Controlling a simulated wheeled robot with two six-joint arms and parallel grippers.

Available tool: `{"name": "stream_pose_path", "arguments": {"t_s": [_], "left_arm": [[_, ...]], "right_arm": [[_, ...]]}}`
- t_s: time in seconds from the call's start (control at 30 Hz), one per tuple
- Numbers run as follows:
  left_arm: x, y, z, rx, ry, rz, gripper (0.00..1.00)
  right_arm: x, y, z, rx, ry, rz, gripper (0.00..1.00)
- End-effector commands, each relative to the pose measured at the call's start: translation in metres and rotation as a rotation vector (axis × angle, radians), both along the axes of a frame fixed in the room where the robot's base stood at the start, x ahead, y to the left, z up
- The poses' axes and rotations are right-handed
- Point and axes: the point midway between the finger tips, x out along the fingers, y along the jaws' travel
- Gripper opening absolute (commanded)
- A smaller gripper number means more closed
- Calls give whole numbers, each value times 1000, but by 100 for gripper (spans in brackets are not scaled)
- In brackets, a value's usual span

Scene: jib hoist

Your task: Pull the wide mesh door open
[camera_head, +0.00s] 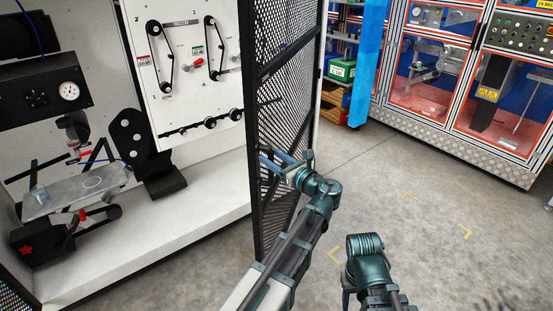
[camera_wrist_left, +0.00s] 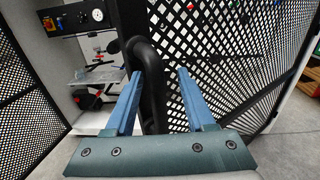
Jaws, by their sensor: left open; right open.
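The wide mesh door (camera_head: 285,95) is a tall black-framed panel standing swung out from the white cabinet, toward the middle of the head view. It fills the right side of the left wrist view (camera_wrist_left: 235,65). My left gripper (camera_head: 272,160) is at the door's near edge. In the left wrist view its blue fingers (camera_wrist_left: 160,74) are open, with a thick black curved bar (camera_wrist_left: 151,85), seemingly the door's handle, between them or just beyond; contact is unclear. My right arm's wrist is low in the head view; its fingers are hidden.
The white cabinet (camera_head: 190,190) with belt and gauge equipment stands at left. Another mesh panel (camera_wrist_left: 25,100) is at the left of the wrist view. Red-framed machines (camera_head: 425,75) and a blue post (camera_head: 368,60) stand at back right. Grey floor (camera_head: 400,190) right of the door is clear.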

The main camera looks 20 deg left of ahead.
Motion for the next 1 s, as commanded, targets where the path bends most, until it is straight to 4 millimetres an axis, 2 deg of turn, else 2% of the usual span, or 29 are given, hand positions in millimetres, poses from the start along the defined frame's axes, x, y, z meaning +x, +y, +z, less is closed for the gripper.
{"name": "stream_pose_path", "arguments": {"t_s": [0.57,1.0], "left_arm": [[-1,2,0,0,0,1,55],[-7,-25,0,0,0,1,55]], "right_arm": [[0,0,0,0,0,0,50],[0,0,0,0,0,0,50]]}}
